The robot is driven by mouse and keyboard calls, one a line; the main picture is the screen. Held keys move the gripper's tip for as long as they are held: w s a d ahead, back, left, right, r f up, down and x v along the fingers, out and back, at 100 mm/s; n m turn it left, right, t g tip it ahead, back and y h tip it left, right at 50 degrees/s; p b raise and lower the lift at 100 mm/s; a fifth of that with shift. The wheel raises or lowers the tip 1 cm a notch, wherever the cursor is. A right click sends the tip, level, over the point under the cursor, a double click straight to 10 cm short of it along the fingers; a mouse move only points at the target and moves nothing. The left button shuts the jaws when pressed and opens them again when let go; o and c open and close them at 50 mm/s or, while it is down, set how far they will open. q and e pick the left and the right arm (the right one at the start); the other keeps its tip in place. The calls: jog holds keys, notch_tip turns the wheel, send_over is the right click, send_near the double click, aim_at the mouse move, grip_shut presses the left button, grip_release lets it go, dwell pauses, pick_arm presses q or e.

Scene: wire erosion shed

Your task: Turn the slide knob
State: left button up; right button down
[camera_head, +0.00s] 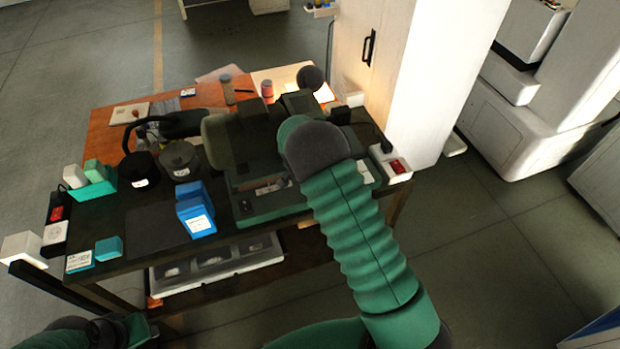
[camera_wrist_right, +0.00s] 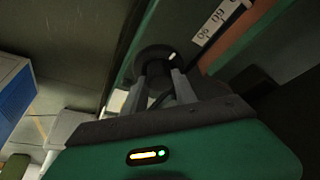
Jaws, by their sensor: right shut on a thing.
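In the right wrist view a dark round knob (camera_wrist_right: 152,58) with a small white mark sits at the edge of a green machine part, beside a white scale strip (camera_wrist_right: 213,22) with numbers. My right gripper (camera_wrist_right: 160,78) has its two grey fingers on the knob and is shut on it. In the head view the green machine (camera_head: 272,208) stands on the bench; my right arm covers part of it and hides the right fingers and the knob. My left gripper (camera_head: 138,330) is at the bottom left, low beside the bench; its fingers are not clear.
The dark bench (camera_head: 140,222) carries blue boxes (camera_head: 195,212), dark round pots (camera_head: 180,158), a teal holder (camera_head: 93,185) and a white tray (camera_head: 393,165) with a red item. A white cabinet (camera_head: 430,80) stands close behind, at the right. The floor at the right front is clear.

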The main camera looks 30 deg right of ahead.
jog(key=n, duration=0.1)
jog(key=n+t+y+b, duration=0.1)
jog(key=n, duration=0.1)
jog(key=shift+d+n, duration=0.2)
jog(key=shift+n, duration=0.1)
jog(key=n, duration=0.2)
jog(key=shift+d+r+n+t+y, duration=0.1)
jog(key=shift+r+n+t+y, duration=0.1)
jog(key=shift+n+t+y, duration=0.4)
jog(key=shift+n+y, duration=0.1)
jog(key=shift+n, duration=0.5)
jog(key=n, duration=0.1)
jog(key=n+y+p, duration=0.1)
jog(key=n, duration=0.1)
jog(key=shift+d+r+n, duration=0.1)
jog(key=shift+d+n, duration=0.1)
jog(key=shift+n, duration=0.1)
jog(key=shift+n+y+p, duration=0.8)
jog(key=shift+n+y, duration=0.1)
jog(key=shift+n, duration=0.9)
